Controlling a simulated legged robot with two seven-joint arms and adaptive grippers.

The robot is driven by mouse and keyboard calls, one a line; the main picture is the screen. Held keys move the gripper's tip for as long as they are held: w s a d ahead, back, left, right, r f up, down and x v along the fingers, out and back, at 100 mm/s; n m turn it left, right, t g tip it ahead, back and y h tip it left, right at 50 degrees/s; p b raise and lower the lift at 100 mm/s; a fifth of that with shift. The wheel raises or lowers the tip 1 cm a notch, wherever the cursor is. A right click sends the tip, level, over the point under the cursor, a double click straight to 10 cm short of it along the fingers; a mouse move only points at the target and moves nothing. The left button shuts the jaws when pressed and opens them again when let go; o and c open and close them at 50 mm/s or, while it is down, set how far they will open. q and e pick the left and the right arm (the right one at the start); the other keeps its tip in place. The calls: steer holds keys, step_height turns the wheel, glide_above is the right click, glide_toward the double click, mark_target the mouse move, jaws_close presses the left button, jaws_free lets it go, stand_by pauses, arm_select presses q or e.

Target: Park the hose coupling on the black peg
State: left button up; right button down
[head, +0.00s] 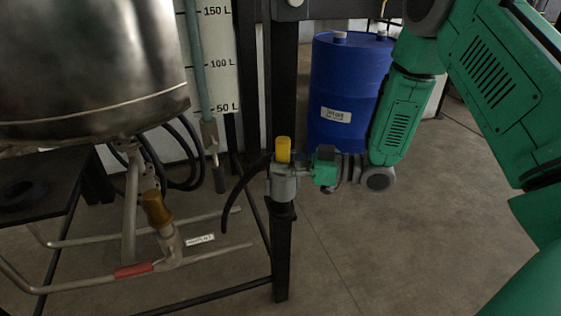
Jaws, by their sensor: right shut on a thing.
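The hose coupling (283,188) is a grey cylindrical body with a yellow part (283,150) standing up from its top. It is upright in front of a black post (283,255). A black curved hose (238,192) hangs at its left side. My right gripper (303,172) reaches in from the right and is shut on the coupling. The black peg cannot be made out clearly; a small dark piece (284,212) shows just below the coupling, and I cannot tell whether they touch. My left gripper is out of view.
A blue drum (345,85) stands behind my right arm. At left are a steel tank (85,65), pipes with a brown-handled valve (157,210), and a hanging pipe (212,150) before a litre scale (222,60). Floor at right is clear.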

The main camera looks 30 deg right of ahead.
mark_target(281, 176)
steer(key=shift+f+b, duration=1.15)
steer(key=shift+f, duration=0.75)
steer(key=c, duration=1.3)
jaws_free()
steer(key=shift+f, duration=0.1)
steer(key=v, duration=1.2)
steer(key=shift+f, duration=0.1)
